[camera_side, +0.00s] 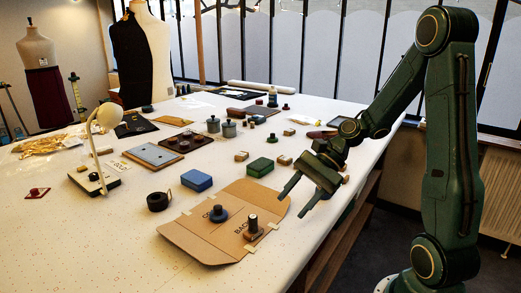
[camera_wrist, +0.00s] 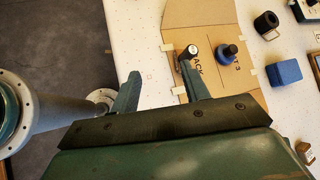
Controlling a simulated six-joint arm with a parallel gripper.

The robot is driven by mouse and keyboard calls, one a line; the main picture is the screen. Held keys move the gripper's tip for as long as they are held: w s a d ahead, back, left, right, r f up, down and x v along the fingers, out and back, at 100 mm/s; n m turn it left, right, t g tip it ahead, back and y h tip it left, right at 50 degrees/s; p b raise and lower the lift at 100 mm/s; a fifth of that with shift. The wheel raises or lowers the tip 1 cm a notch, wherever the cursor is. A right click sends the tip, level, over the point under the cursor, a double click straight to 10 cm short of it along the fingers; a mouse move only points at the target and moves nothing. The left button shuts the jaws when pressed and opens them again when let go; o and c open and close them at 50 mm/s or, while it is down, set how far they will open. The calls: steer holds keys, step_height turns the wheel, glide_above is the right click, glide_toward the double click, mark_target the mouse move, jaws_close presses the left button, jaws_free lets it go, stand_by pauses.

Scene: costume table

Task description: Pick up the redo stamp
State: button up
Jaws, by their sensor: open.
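No label reading "redo" is legible, so I cannot tell which stamp is the redo stamp. On an open cardboard folder (camera_side: 190,236) stand a dark stamp (camera_side: 253,230) with a pale top and a round blue stamp (camera_side: 219,214). Both also show in the wrist view, the dark one (camera_wrist: 193,50) beside my right finger and the blue one (camera_wrist: 228,52) further right. A small dark red piece (camera_side: 37,192) lies at the far left. My gripper (camera_side: 293,206) is open and empty, above the table's right edge, to the right of the folder.
A blue block (camera_side: 196,180), a black tape roll (camera_side: 158,201) and a green block (camera_side: 260,167) lie behind the folder. A lamp (camera_side: 98,150) and a tray of dark round pieces (camera_side: 184,142) stand further back. The front left of the table is clear.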

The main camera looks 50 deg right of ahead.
mark_target(255, 216)
steer(key=d+m+t+y, duration=0.1)
steer(key=m, duration=0.1)
steer(key=w+d+m+t+y, duration=0.1)
steer(key=d+m, duration=0.1)
steer(key=m, duration=0.1)
steer(key=d+f+m+t, duration=0.1)
steer(key=d+m, duration=0.1)
steer(key=shift+w+d+t+y, duration=0.15)
steer(key=shift+w+t+y, duration=0.15)
steer(key=shift+t+y, duration=0.1)
steer(key=shift+x, duration=4.3)
steer(key=shift+x, duration=2.6)
jaws_close()
